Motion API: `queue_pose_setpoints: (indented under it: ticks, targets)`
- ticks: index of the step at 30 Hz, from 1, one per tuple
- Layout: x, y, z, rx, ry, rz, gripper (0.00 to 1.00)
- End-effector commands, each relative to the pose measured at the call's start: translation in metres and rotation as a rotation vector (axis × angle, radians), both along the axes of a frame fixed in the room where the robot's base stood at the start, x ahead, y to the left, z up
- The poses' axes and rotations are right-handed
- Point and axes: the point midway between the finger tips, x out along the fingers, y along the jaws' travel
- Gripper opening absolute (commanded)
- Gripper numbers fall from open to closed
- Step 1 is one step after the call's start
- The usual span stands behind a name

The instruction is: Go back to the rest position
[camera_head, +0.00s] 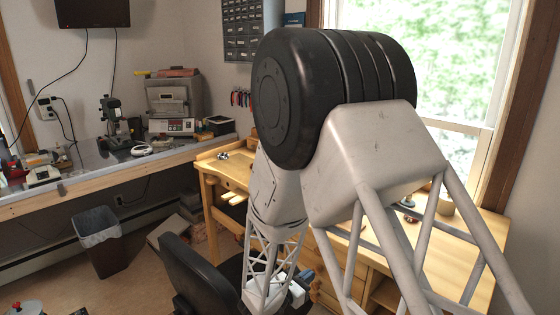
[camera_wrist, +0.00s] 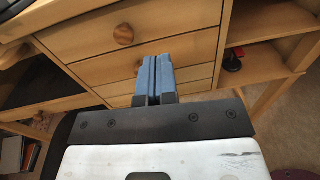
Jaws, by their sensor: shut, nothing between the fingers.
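My gripper (camera_wrist: 154,76) shows in the wrist view as two blue fingers side by side, shut with only a thin dark line between them and nothing held. Behind the fingertips are the drawer fronts of a wooden workbench (camera_wrist: 100,68); I cannot tell the exact distance to them. In the head view my arm fills the middle and right, bent at a large black joint. The gripper end (camera_head: 297,291) shows low in the picture, partly hidden behind my arm links.
A black chair (camera_head: 192,275) stands close left of my gripper. The wooden workbench (camera_head: 226,172) is behind my arm, below the window. A waste bin (camera_head: 103,255) stands on the floor at left, under a long counter (camera_head: 85,178) with equipment. Some floor between bin and chair is clear.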

Motion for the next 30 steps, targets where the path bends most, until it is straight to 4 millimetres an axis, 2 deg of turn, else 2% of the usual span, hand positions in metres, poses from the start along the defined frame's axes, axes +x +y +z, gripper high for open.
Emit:
queue_pose_setpoints:
  ticks: [8,18,24,30]
  targets:
    - [-0.030,-0.050,0.050,0.168,-0.061,-0.225,0.00]
    - [-0.091,-0.104,0.105,0.449,-0.171,-0.543,0.00]
    - [-0.131,-0.124,0.130,0.627,-0.248,-0.717,0.00]
    - [-0.171,-0.135,0.151,0.814,-0.333,-0.880,0.00]
